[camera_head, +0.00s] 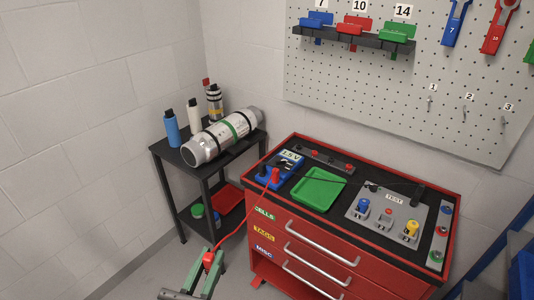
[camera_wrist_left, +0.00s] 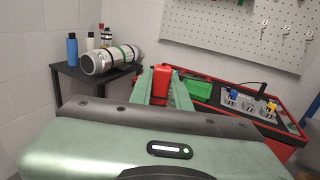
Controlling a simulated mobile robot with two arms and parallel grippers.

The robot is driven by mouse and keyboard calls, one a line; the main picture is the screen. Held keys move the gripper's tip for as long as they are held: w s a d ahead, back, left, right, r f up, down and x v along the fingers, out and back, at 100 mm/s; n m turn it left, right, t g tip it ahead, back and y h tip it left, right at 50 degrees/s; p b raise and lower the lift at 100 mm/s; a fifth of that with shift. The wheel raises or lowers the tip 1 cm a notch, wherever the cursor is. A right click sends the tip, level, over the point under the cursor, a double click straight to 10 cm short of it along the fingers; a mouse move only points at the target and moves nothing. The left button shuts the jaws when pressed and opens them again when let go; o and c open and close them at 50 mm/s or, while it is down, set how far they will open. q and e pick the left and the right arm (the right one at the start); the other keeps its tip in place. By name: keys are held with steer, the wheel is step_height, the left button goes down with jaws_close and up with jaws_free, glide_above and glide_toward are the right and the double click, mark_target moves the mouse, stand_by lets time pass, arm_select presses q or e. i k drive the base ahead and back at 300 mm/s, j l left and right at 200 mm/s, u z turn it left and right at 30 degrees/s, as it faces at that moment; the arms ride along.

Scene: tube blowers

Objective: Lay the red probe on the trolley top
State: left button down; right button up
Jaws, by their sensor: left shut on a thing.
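My left gripper (camera_head: 208,263) comes in at the bottom of the head view, in front of the trolley's left side. It is shut on the red probe (camera_head: 208,257), which also shows between the green fingers in the left wrist view (camera_wrist_left: 161,80). A red lead runs from the probe up to the blue meter (camera_head: 280,169) on the trolley. The red trolley (camera_head: 303,228) has a black top (camera_head: 327,217) with a raised red rim. The probe is apart from the top. My right gripper is in neither view.
The top also holds a green tray (camera_head: 319,189), a grey test panel (camera_head: 386,213) and a strip with red parts (camera_head: 326,160). A black side table (camera_head: 172,154) with a metal cylinder (camera_head: 222,137) and bottles stands left. A pegboard (camera_head: 400,90) hangs behind. Bare black surface shows along the front.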

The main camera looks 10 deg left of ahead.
mark_target(295, 182)
steer(key=u, duration=0.2)
steer(key=i+j, duration=0.15)
steer(key=j, duration=0.2)
steer(key=i+j, duration=0.15)
steer(key=j, duration=0.15)
steer(key=i+j+z, duration=0.15)
steer(key=j+z, duration=0.2)
steer(key=i+j+z, duration=0.1)
steer(key=j+z, duration=0.55)
steer(key=j, duration=0.2)
steer(key=z, duration=1.05)
steer(key=i+j, duration=0.05)
steer(key=j, duration=0.05)
